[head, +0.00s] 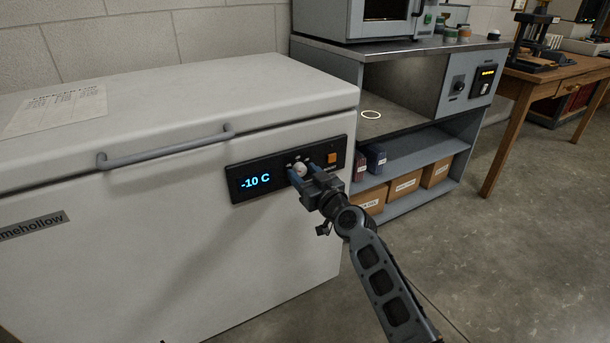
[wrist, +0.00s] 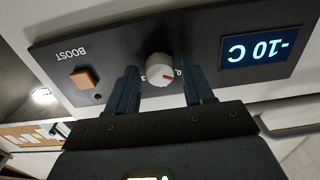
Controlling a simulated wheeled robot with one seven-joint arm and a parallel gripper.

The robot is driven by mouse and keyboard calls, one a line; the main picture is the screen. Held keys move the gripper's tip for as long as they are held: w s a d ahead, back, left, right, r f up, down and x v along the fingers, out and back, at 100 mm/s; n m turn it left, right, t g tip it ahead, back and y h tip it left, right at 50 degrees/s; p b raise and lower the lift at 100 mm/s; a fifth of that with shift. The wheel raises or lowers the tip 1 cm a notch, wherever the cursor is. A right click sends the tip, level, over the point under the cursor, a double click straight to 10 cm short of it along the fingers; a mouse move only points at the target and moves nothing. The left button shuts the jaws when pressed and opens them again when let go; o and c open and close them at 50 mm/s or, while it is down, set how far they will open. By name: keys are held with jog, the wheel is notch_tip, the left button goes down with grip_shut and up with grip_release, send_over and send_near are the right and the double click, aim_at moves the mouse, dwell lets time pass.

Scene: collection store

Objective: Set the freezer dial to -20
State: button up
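The white chest freezer (head: 190,250) stands at the left with a black control panel (head: 236,182) on its front. The panel's display (head: 255,182) reads -10 C in blue; it also shows upside down in the wrist view (wrist: 262,50). The round pale dial (wrist: 159,70) has a red mark pointing toward the display side. My gripper (head: 300,172) is at the dial. In the wrist view, its two fingers (wrist: 160,88) are spread either side of the dial, with dark gaps between them and it. Part of the dial's markings is hidden.
An orange button (wrist: 83,78) labelled BOOST sits on the panel beside the dial. The freezer's grey lid handle (head: 170,151) is above left. A grey bench (head: 410,150) with shelves and boxes stands close at the right. The floor (head: 480,240) at front right is clear.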

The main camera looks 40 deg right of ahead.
jog(key=c, duration=0.9)
jog(key=shift+o, duration=0.2)
jog(key=shift+m, duration=0.3)
jog(key=m, duration=0.5)
jog(key=shift+m, duration=0.3)
jog(key=m, duration=0.5)
jog(key=shift+m, duration=0.3)
jog(key=o, duration=1)
jog(key=shift+o, duration=0.2)
jog(key=shift+s, duration=0.1)
